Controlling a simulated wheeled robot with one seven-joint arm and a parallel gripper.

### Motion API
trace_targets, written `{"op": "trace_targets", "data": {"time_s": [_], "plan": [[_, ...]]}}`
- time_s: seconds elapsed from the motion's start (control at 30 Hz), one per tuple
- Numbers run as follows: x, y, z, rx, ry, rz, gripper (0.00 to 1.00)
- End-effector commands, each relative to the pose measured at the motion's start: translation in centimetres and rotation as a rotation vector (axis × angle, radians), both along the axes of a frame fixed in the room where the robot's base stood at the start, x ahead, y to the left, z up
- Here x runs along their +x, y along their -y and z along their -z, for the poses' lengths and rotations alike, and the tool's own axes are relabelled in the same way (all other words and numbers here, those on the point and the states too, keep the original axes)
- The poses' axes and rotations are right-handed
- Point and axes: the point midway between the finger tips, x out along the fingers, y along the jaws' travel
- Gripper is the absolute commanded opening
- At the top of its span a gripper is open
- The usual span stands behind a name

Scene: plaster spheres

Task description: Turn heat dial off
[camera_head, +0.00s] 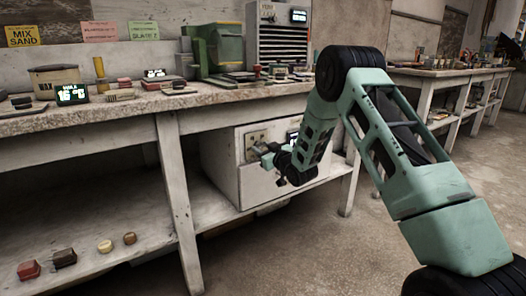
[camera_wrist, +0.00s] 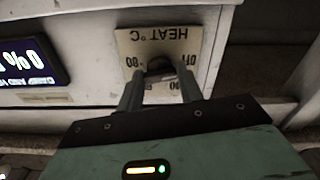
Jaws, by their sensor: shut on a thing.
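The heat dial (camera_wrist: 160,65) is a dark round knob on a beige plate marked "HEAT °C" (camera_wrist: 158,37), which appears upside down in the wrist view. The plate reads "OFF" at its upper right there, with numbers around the dial. My gripper (camera_wrist: 160,76) has one finger on each side of the dial and is shut on it. The fingers hide part of the dial, and I cannot tell where it points. In the head view, my gripper (camera_head: 264,155) is at the plate (camera_head: 257,138) on a white cabinet (camera_head: 226,165) under the bench.
A lit display (camera_wrist: 30,62) sits beside the plate. The workbench (camera_head: 130,113) above carries boxes, a green machine (camera_head: 216,48) and small blocks. Bench legs (camera_head: 178,205) stand left of the cabinet. Several small pieces lie on the lower shelf (camera_head: 85,225). Floor is clear in front.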

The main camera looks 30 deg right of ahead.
Motion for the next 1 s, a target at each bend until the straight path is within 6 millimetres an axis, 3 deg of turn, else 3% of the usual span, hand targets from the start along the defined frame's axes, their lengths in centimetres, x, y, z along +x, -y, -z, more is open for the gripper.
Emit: {"op": "trace_targets", "data": {"time_s": [0.73,0.77,0.8,0.83,1.0], "plan": [[-0.12,0.07,0.28,-0.086,-0.004,0.000,0.14],[-0.12,0.07,0.28,-0.086,-0.004,0.000,0.42],[-0.11,0.07,0.27,-0.086,-0.003,0.000,0.53],[-0.10,0.06,0.25,-0.086,-0.003,0.001,0.58],[-0.06,0.04,0.15,-0.086,-0.001,0.001,0.58]]}}
